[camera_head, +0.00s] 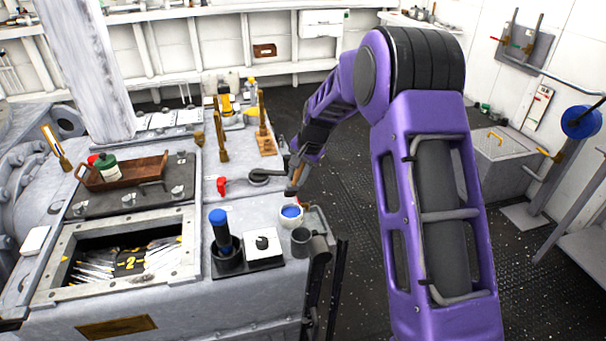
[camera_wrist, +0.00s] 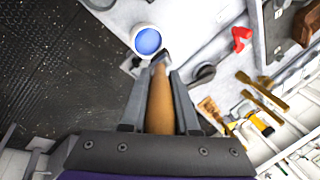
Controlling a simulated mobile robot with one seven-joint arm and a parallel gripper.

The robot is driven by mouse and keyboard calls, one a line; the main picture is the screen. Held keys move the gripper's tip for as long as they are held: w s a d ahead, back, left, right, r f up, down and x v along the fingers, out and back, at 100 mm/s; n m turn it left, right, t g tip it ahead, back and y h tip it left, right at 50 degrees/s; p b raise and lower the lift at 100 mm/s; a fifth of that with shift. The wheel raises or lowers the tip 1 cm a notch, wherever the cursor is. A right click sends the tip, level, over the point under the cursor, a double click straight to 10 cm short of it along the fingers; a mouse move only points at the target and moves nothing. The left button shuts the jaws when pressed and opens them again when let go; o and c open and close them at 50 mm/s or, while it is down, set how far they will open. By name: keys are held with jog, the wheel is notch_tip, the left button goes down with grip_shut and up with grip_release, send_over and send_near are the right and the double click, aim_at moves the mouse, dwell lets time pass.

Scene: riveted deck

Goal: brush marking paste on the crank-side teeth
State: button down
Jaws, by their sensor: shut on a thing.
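My gripper (camera_head: 297,176) is shut on a wooden-handled brush, whose handle (camera_wrist: 160,105) lies between the two fingers in the wrist view. The brush's dark end points at a white pot (camera_head: 290,219) of blue paste (camera_wrist: 148,41). The end is close to the pot's rim in the wrist view; I cannot tell if it touches. Silvery teeth (camera_head: 163,257) show inside the framed opening (camera_head: 190,225) at the left, on both sides of a dark part marked with a yellow 2. I cannot tell which teeth are crank-side.
Beside the pot stand a blue-topped tool in a dark holder (camera_head: 227,262), a white block with a black knob (camera_head: 264,262) and a grey mug (camera_head: 302,242). A red-handled item (camera_head: 222,186) and a brown tray (camera_head: 122,174) lie farther back.

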jog(key=shift+f+b, duration=1.85)
jog(key=shift+f, duration=1.15)
jog(key=shift+f+b, duration=0.35)
jog(key=shift+f, duration=0.2)
jog(key=shift+r+p, duration=2.25)
jog(key=shift+r, duration=1.35)
jog(key=shift+s+f, duration=0.1)
